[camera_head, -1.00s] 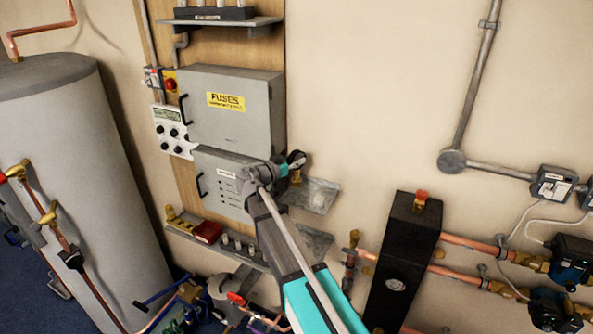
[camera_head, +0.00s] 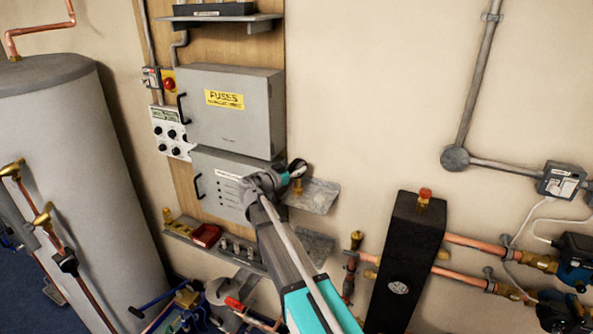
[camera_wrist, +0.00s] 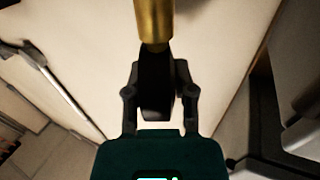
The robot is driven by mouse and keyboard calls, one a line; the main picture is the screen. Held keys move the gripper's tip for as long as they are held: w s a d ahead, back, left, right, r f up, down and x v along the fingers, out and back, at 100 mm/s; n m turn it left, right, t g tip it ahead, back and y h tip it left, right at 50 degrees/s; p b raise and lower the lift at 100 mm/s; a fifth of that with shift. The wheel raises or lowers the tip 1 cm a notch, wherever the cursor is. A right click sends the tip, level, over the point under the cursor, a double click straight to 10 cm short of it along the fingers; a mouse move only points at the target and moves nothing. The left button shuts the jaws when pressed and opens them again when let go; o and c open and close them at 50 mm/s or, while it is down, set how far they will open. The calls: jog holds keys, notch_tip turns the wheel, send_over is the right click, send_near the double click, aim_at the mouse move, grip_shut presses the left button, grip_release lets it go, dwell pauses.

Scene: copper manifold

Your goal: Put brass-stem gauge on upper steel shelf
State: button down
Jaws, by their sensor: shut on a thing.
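The brass-stem gauge (camera_head: 298,168) has a dark round body, and its brass stem points down. My gripper (camera_head: 286,175) is shut on the gauge's body. In the wrist view the gripper (camera_wrist: 157,95) has the dark body between its fingers, and the brass stem (camera_wrist: 154,22) extends beyond it. The upper steel shelf (camera_head: 318,198) is a small grey plate on the wall, right of the lower grey box. The gauge is at the shelf's left part; I cannot tell whether the stem touches it. My arm hides part of the area below.
A lower steel shelf (camera_head: 317,244) is under the upper one, partly behind my arm. The fuse box (camera_head: 232,125) and lower grey box (camera_head: 212,185) stand to the left. A black column (camera_head: 408,250) with copper pipes is to the right. The upper shelf's right part is clear.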

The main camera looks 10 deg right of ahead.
jog(key=shift+f, duration=0.15)
jog(key=shift+c, duration=2.2)
grip_release()
jog(key=shift+r, duration=0.25)
jog(key=v, duration=1.2)
jog(key=shift+s+d+f, duration=0.1)
jog(key=shift+f, duration=0.05)
